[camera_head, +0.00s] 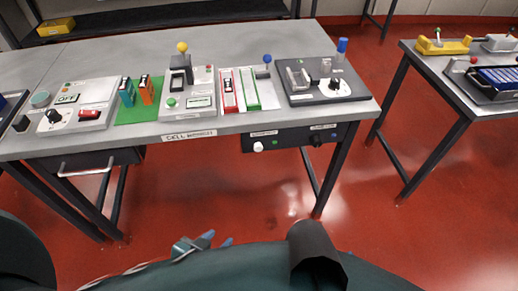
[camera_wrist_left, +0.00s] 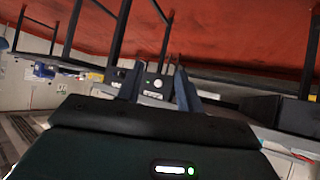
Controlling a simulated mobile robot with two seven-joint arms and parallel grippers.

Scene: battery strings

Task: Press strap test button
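A dark panel (camera_head: 300,137) hangs under the front edge of the middle table, with small labels along its top. It carries a white round knob (camera_head: 258,146), a small green button (camera_head: 275,142), a black knob (camera_head: 316,140) and a small blue button (camera_head: 334,135). The labels are too small to read, so I cannot tell which is the strap test button. My left gripper (camera_head: 218,240) is low in front of the table, apart from the panel. In the left wrist view its two fingers (camera_wrist_left: 158,90) stand apart with nothing held. My right gripper is not in view.
The grey table (camera_head: 120,58) holds a console with a yellow-topped lever (camera_head: 182,48), a green mat (camera_head: 133,112) with two small blocks, and a dark unit (camera_head: 325,92). A second table (camera_head: 412,50) stands right. Red floor between is clear.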

